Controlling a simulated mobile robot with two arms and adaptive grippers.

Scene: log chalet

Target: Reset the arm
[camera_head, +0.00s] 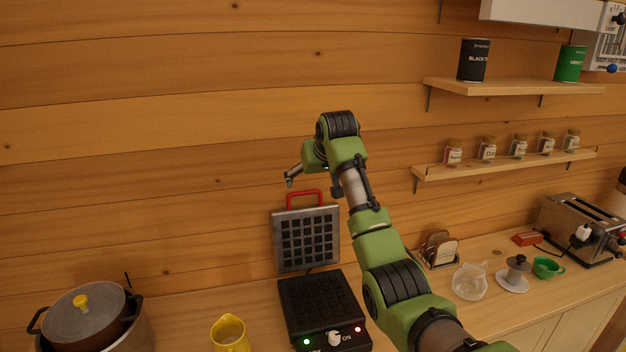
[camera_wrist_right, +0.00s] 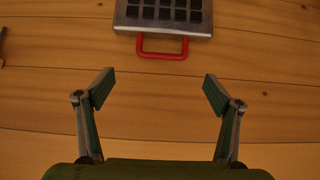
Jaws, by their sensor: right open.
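My right arm rises from the bottom right in the head view and bends at the top. Its gripper (camera_head: 291,178) is above and slightly left of the waffle iron's red handle. In the right wrist view the gripper (camera_wrist_right: 157,90) has its two fingers wide apart, with nothing between them. The waffle iron (camera_head: 322,303) stands on the counter with its lid (camera_head: 309,240) raised upright. The lid's red handle (camera_wrist_right: 162,48) shows at the top of the wrist view, apart from the fingers. My left gripper is not in view.
A pot (camera_head: 85,315) and a yellow jug (camera_head: 230,335) stand left on the counter. A toast rack (camera_head: 438,250), glass pitcher (camera_head: 469,282), green cup (camera_head: 547,268) and toaster (camera_head: 577,228) stand right. Shelves (camera_head: 512,88) with tins and spice jars (camera_head: 487,150) hang on the log wall.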

